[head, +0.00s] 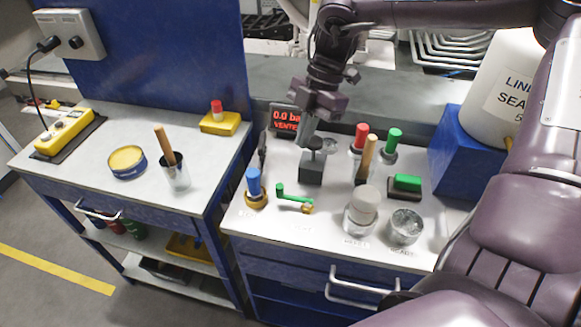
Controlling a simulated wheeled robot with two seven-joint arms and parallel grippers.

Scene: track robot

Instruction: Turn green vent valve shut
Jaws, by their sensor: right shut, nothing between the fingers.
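The green vent valve is most likely the small green lever (295,196) with a brass end, lying low on the white top of the right-hand bench. Its lever runs roughly left to right. My right gripper (307,135) comes down from the top, behind the valve and apart from it. It is shut and empty, above or beside a dark block (312,168) with a round top; I cannot tell whether they touch. A red display (286,121) behind reads 0.0 and "VENTED", partly hidden by my gripper. My left gripper is not in view.
A blue-topped fitting (254,187) stands left of the lever.

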